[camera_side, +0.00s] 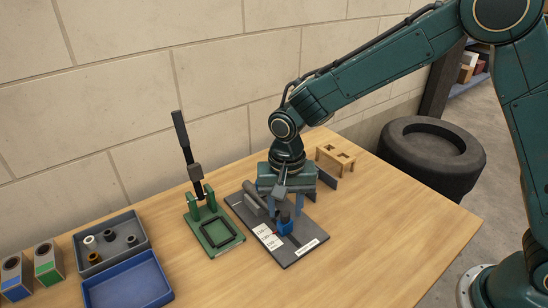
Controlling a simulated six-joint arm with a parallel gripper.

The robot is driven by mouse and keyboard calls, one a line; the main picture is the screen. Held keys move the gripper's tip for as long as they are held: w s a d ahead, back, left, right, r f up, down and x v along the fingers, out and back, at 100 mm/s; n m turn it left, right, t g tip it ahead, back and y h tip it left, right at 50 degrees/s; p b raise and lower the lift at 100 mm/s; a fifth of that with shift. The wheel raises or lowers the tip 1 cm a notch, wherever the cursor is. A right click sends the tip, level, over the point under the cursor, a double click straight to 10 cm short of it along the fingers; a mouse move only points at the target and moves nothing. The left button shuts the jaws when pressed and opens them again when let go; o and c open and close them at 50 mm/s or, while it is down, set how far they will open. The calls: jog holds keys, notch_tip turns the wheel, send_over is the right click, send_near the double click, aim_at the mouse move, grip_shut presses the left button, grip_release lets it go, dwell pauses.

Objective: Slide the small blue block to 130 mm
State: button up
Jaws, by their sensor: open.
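The small blue block (285,227) sits on a dark grey plate (295,256) near the middle of the table. A dark upright piece stands at the block, and white printed labels lie on the plate beside it. My gripper (286,203) points down over the plate, just behind and above the block, with its jaws open. The jaws partly hide the back of the plate.
A green fixture (214,233) with an upright black lever stands left of the plate. A grey tray (121,231) with small cylinders and an empty blue tray (128,287) are further left. A wooden stand (335,160) is behind right. The table's front right is clear.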

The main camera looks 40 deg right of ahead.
aim_at(287, 212)
notch_tip(287, 212, up, 12)
jog(key=shift+r, duration=0.25)
dwell(0.3)
jog(key=s+d+r+n+t, duration=0.3)
jog(key=s+d+r, duration=0.5)
jog(key=s+d, duration=0.35)
jog(key=s+d+f+n+t, duration=0.1)
jog(key=s+d+n+t, duration=0.1)
jog(key=s+d, duration=0.4)
jog(key=s+n, duration=0.1)
jog(key=s, duration=0.4)
jog(key=shift+s+d+f+n+t, duration=0.2)
jog(key=shift+s+n+t, duration=0.1)
jog(key=shift+n, duration=0.1)
